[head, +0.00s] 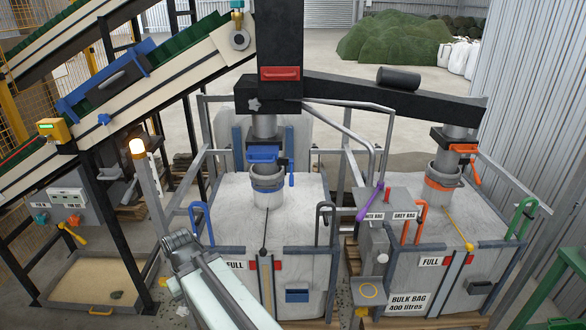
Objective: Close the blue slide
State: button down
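The blue slide (262,154) is a flat blue plate with a grip. It sticks out at the front of the dark housing under the left filling spout, above the left white bulk bag (225,205). A small blue lever (291,178) hangs just right of it. My gripper (178,241) is at the lower left, in front of the left bag's frame. It is well below and left of the blue slide, apart from it. I cannot make out a gap between its fingers, and nothing shows held in it.
An orange slide (463,149) sits under the right spout, above a second bulk bag (405,210). A grey control box (375,240) stands between the bags.

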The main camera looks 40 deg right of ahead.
aim_at(255, 154)
jog(key=z, duration=0.15)
jog(key=i, duration=1.15)
jog(key=u, duration=0.15)
